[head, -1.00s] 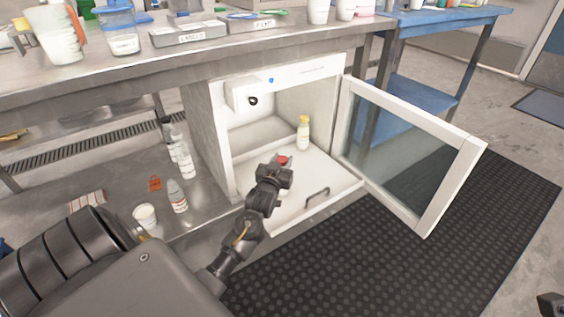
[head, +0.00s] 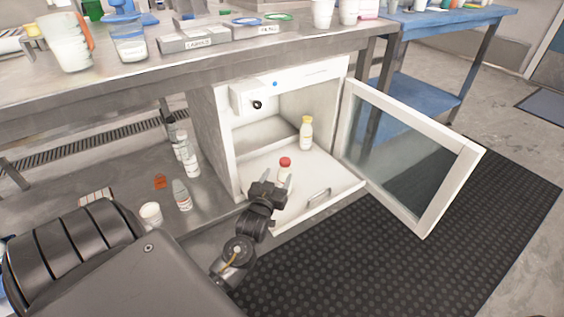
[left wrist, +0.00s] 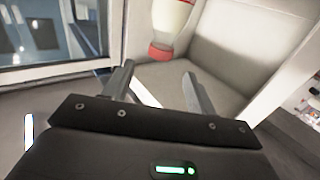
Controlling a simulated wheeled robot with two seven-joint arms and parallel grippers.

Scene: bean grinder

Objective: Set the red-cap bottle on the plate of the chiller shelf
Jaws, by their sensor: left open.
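The red-cap bottle (head: 285,171) stands upright on the white plate (head: 326,181) of the chiller shelf, near its front left part. My left gripper (head: 271,184) is open and empty in front of the bottle, and its arm hides part of the plate's front edge. In the left wrist view the bottle (left wrist: 172,14) appears upside down at the top, beyond the spread fingertips (left wrist: 158,72) and apart from them. The bottle's base is partly hidden by the gripper in the head view. My right gripper is not in view.
A yellow-cap bottle (head: 306,134) stands farther back on the plate. The chiller's glass door (head: 398,150) is open to the right. Several bottles and a white cup (head: 151,214) stand on the lower metal shelf at left. The bench top (head: 190,62) lies above.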

